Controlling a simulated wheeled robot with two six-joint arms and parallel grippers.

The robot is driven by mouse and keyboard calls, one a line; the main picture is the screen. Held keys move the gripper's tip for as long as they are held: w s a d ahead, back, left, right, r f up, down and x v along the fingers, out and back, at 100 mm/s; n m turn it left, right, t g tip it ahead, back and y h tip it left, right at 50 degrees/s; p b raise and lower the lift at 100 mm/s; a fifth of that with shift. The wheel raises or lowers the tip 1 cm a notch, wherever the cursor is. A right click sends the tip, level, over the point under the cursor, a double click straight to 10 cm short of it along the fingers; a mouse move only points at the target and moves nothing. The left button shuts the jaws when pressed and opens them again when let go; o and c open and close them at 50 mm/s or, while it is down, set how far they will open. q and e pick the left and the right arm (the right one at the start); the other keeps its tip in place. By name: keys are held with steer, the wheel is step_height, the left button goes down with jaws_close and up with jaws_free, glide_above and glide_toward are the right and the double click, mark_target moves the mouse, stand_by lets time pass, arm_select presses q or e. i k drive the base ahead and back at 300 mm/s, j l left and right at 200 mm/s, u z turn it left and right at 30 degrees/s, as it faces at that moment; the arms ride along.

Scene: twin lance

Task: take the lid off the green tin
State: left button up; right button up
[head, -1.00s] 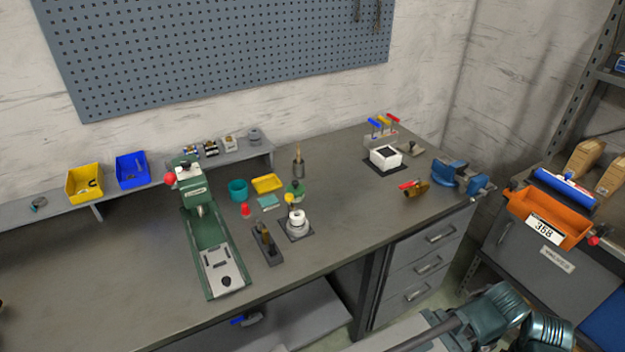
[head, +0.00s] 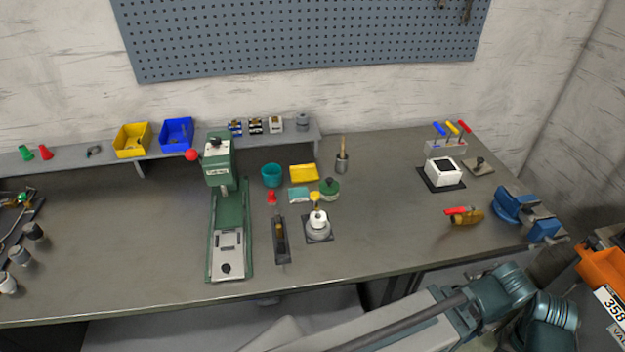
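A small round green tin (head: 330,191) with a dark knob on top stands on the workbench (head: 400,215), right of its middle. It looks closed, but it is too small to make out the lid's edge. Nothing touches its top. Neither of my grippers is in view; only links of my own arm show at the lower right, well in front of the tin.
Close around the tin are a white-and-grey device with a yellow top (head: 318,219), a yellow tray (head: 304,173), a teal cup (head: 272,175) and a pot with a brush (head: 342,160). A green press (head: 222,165) stands left.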

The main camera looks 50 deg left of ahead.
mark_target(329, 186)
steer(key=i+j+u, duration=0.1)
steer(key=i+u, duration=0.15)
steer(key=u, duration=0.25)
steer(key=i+u, duration=0.3)
steer(key=u, duration=0.2)
steer(key=i+l+u, duration=0.1)
steer(key=i+u, duration=0.15)
steer(key=u, duration=0.25)
